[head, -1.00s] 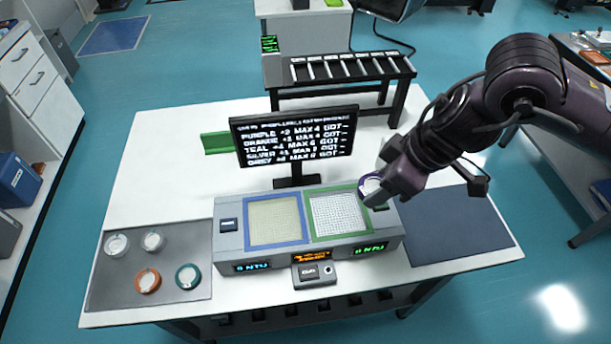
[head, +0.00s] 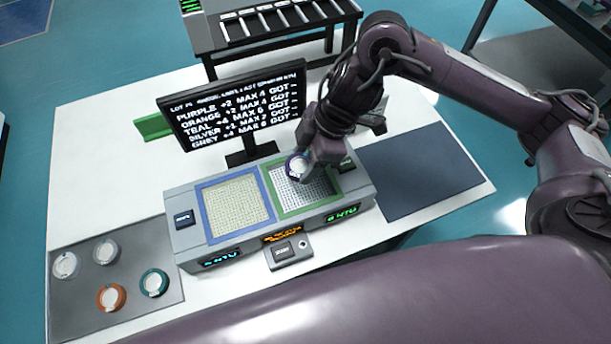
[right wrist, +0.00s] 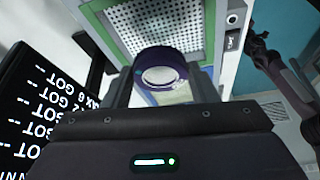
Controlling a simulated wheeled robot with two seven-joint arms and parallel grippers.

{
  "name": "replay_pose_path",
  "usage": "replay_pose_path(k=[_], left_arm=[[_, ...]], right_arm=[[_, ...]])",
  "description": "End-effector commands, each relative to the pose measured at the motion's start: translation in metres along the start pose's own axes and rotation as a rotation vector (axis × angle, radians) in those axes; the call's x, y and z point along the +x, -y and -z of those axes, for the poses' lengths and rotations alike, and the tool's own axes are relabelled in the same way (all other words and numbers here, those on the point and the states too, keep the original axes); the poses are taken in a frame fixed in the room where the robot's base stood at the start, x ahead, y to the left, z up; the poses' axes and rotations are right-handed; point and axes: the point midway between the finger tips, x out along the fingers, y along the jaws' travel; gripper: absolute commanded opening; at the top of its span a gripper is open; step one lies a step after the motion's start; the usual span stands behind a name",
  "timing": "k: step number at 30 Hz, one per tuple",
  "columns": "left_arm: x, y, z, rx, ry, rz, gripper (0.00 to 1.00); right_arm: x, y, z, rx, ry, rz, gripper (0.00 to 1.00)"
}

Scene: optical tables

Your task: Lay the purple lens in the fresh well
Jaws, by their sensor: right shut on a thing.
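The purple lens (head: 296,166) is a small disc with a purple rim and a clear centre. My right gripper (head: 303,163) is shut on it and holds it over the green-framed well (head: 307,205) of the grey two-well unit. In the right wrist view the lens (right wrist: 162,76) sits between the fingers, with the perforated well floor (right wrist: 150,25) beyond it. I cannot tell the exact height. The blue-framed well (head: 235,206) beside it looks empty. Neither frame is readably marked fresh. My left gripper is not in view.
A monitor (head: 238,105) stands close behind the unit. A grey mat (head: 75,310) at left holds several lenses, among them orange (head: 111,297) and teal (head: 154,283). A button box (head: 288,251) is at the front. The dark blue mat (head: 420,170) at right is bare.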

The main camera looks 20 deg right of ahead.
Motion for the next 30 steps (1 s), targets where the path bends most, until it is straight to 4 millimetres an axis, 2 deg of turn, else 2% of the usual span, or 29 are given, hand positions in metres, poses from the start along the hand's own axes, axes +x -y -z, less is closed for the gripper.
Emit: replay_pose_path(k=[1, 4, 8, 16, 27, 28, 30], left_arm=[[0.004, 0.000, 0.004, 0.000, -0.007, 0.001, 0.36], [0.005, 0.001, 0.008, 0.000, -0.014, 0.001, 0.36], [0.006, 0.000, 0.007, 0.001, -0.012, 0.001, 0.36], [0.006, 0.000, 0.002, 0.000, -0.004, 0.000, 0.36], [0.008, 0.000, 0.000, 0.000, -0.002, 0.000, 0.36], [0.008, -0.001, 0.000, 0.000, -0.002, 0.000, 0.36], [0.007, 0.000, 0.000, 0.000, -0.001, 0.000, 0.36]], right_arm=[[0.011, 0.001, -0.004, 0.004, -0.001, 0.005, 0.29], [0.021, 0.001, -0.008, 0.002, -0.001, 0.003, 0.29], [0.027, 0.000, -0.011, 0.000, 0.000, 0.000, 0.29], [0.057, 0.001, -0.025, 0.004, 0.002, 0.002, 0.29], [0.062, 0.000, -0.026, 0.000, 0.000, -0.001, 0.29], [0.062, 0.000, -0.026, 0.000, 0.000, -0.001, 0.54], [0.062, 0.000, -0.026, 0.000, 0.000, -0.002, 0.63]])
